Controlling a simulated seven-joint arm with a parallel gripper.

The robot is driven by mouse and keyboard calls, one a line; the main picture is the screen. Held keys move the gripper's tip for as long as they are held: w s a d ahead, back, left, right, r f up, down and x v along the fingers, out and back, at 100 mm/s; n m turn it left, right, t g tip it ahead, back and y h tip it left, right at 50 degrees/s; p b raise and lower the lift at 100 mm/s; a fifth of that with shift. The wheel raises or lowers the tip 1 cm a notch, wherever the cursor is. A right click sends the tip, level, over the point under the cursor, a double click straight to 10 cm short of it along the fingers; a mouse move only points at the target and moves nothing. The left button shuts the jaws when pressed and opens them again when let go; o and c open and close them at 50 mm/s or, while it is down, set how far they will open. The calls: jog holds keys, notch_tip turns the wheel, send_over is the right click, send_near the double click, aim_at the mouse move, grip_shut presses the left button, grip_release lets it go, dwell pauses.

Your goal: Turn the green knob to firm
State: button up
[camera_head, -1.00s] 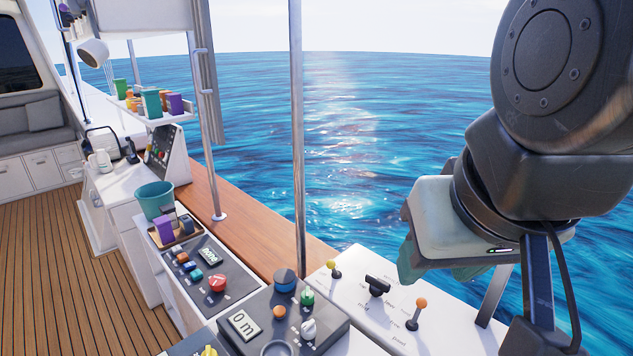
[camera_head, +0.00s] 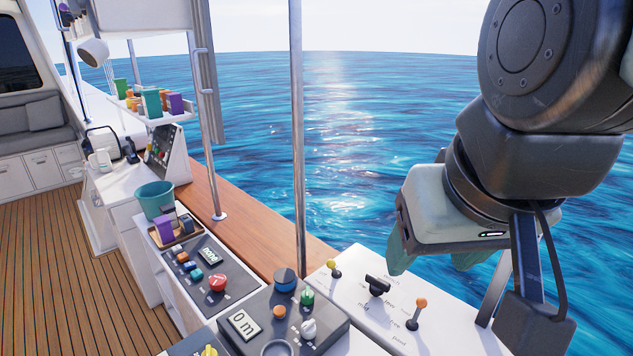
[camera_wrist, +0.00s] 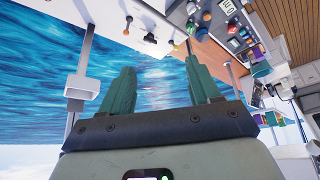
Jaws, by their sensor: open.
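The green knob (camera_head: 307,297) sits on a dark control panel at the bottom centre of the head view, behind a white knob and to the right of a blue knob. The wording around it is too small to read. In the wrist view a small green knob (camera_wrist: 206,16) shows at the top, right of centre. My gripper (camera_head: 428,262) hangs to the right of the panel and higher up, over the water side, well apart from the knob. In the wrist view my gripper (camera_wrist: 161,72) has its two green fingers spread with nothing between them.
A white panel (camera_head: 350,310) with a yellow-tipped lever (camera_head: 334,267), a black handle (camera_head: 377,286) and an orange-tipped lever (camera_head: 418,312) lies between my gripper and the dark panel. A metal pole (camera_head: 297,130) stands behind the dark panel. A red knob (camera_head: 217,282) is farther left.

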jog(key=w+a+f+n+g, duration=0.1)
jog(key=w+a+n+g, duration=0.15)
jog(key=w, duration=0.95)
jog(key=n+g, duration=0.3)
jog(key=n, duration=0.3)
send_over(307, 291)
notch_tip(307, 291, down, 28)
notch_tip(307, 291, down, 10)
jog(key=shift+w+f, duration=0.1)
jog(key=shift+f, duration=0.05)
jog(key=shift+c, duration=0.4)
jog(key=c, duration=1)
